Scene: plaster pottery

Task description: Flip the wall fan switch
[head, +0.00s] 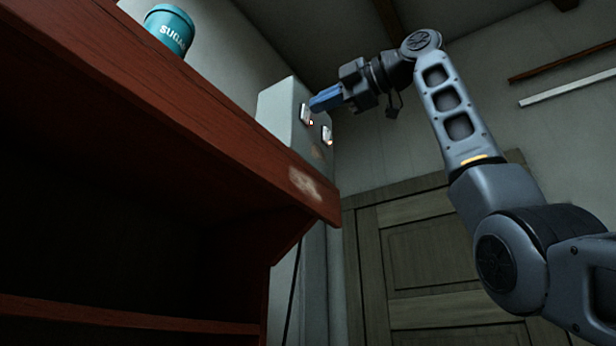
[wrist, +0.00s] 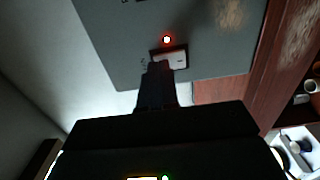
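A pale grey switch box (head: 282,108) stands behind the end of the red-brown shelf. It carries two white switches, an upper left one (head: 304,114) and a lower right one (head: 326,136), each with a red light. I cannot read which is the fan switch. My gripper (head: 313,103) has blue fingertips close together, with nothing seen between them. The tips are right at the upper left switch. In the wrist view the dark fingers (wrist: 157,70) overlap one edge of a white switch (wrist: 175,60) below a glowing red light. I cannot tell whether they touch it.
The wooden shelf (head: 150,100) fills the left, with a teal sugar tin (head: 169,29) on top. A wooden door (head: 430,250) is in the back wall. Two thin strips are on the right wall. Small items show at the wrist view's right edge. Space around the gripper is free.

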